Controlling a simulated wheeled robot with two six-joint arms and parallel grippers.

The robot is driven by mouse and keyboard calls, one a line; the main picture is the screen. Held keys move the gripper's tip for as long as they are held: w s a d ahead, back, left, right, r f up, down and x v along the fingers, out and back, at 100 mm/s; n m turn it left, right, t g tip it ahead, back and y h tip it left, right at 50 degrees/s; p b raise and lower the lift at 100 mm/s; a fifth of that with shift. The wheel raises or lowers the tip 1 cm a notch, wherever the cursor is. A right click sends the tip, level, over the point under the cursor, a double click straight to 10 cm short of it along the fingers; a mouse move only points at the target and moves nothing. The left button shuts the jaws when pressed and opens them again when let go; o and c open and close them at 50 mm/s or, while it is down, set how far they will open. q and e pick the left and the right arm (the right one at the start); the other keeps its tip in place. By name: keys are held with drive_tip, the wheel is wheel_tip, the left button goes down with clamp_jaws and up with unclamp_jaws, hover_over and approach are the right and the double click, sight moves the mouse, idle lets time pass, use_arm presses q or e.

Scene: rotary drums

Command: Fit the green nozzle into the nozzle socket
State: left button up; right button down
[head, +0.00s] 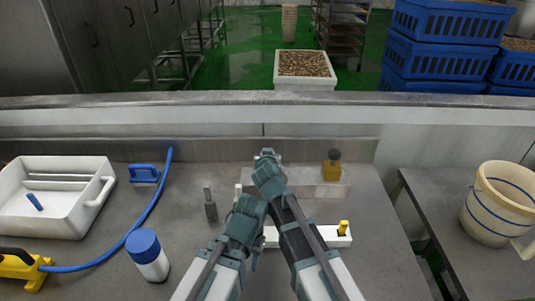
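I cannot make out a green nozzle; my arms cover the middle of the bench. My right gripper (267,157) reaches farthest forward, over the left part of a low grey block (312,189); its fingers are too small to judge. My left gripper (243,212) is nearer and slightly left, beside the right arm, its fingers hidden or unclear. A white rack (328,241) lies partly behind the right arm, with a yellow piece (343,227) upright at its right end. A small white upright piece (238,190) shows just left of the grippers. I cannot tell which part is the nozzle socket.
A yellow block with a dark knob (332,165) stands on the grey block. A grey bottle-like piece (210,205), a blue-capped white bottle (147,255), a blue hose (150,215) and a white tub (90,205) are left. A bucket (497,205) stands right. Bare bench lies right of the rack.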

use_arm(q)
drive_tip(key=shift+f+b, duration=0.4)
drive_tip(key=shift+f, duration=0.1)
use_arm(e)
drive_tip(key=shift+f, duration=0.45)
use_arm(q)
drive_tip(key=shift+s+f+b, duration=0.2)
drive_tip(key=shift+f+b, duration=0.05)
drive_tip(key=shift+b, duration=0.15)
use_arm(e)
drive_tip(key=shift+s+d+f, duration=0.1)
drive_tip(key=shift+s+f, duration=0.1)
drive_tip(key=shift+s, duration=0.05)
